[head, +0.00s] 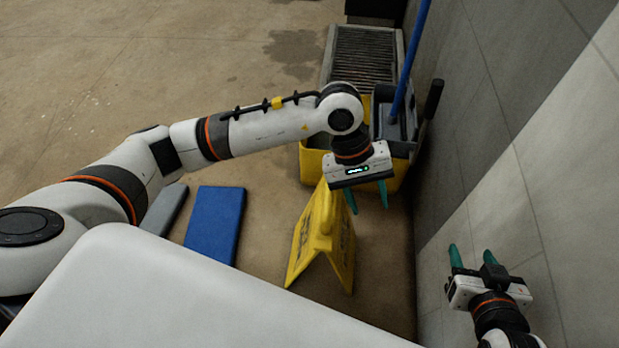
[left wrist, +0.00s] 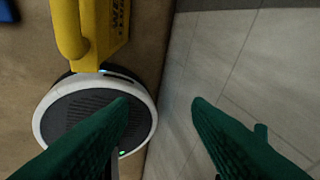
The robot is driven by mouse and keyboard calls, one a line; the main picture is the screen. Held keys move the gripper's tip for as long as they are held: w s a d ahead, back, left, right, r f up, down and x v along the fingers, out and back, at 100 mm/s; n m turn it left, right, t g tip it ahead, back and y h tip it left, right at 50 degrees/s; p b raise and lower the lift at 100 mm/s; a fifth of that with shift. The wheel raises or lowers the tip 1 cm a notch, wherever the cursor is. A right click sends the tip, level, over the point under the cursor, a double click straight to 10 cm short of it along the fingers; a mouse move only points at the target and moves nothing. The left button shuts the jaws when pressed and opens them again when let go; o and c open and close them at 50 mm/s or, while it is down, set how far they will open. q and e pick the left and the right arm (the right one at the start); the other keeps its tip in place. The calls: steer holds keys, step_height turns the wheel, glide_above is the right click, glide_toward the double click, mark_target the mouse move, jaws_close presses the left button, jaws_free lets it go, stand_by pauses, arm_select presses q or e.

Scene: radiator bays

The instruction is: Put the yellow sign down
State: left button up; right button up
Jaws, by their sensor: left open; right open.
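The yellow sign (head: 308,240) stands on the floor in the head view, its two panels spread like a tent. It also shows at the top left of the left wrist view (left wrist: 118,28), with part of its lettering visible. My left gripper (head: 368,208) is open, just right of the sign's top in the head view. The left wrist view shows its two green fingers (left wrist: 160,108) apart, with no object gripped and the sign outside them. My right gripper (head: 472,256) is open and empty at the lower right, in front of the wall.
A yellow mop bucket (head: 313,165) with a blue-handled mop (head: 409,62) stands behind my left gripper, near the grey tiled wall (head: 505,150). A slatted metal grate (head: 365,50) is beyond it. A blue pad (head: 215,222) lies left of the sign. Floor at the upper left is clear.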

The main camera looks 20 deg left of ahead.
arm_select(q)
steer(key=s+d+r+n+g+h, duration=0.2)
steer(key=s+d+r+n+h, duration=0.45)
steer(key=d+r+h, duration=0.4)
step_height(320, 180, up, 10)
steer(key=w+a+n+t+h, duration=0.25)
steer(key=n+t+h, duration=0.5)
steer(key=n, duration=0.65)
steer(key=w+a+f+n+t+y, duration=0.35)
steer(key=a+n+t+y, duration=0.4)
steer(key=n, duration=0.85)
steer(key=w+a+f+n+t+y, duration=0.2)
steer(key=w+a+n+t+y, duration=0.55)
steer(key=n, duration=0.85)
steer(key=s+a+f+n+g+y, duration=0.2)
steer(key=s+f+n, duration=0.3)
steer(key=f, duration=0.3)
steer(key=s+a+f+n+g+y, duration=0.3)
steer(key=s+f+n+g, duration=0.2)
steer(key=f+n, duration=0.2)
steer(key=shift+s+a+f+y, duration=0.25)
steer(key=shift+s+f+y, duration=0.15)
steer(key=shift+f, duration=0.3)
steer(key=shift+n, duration=0.25)
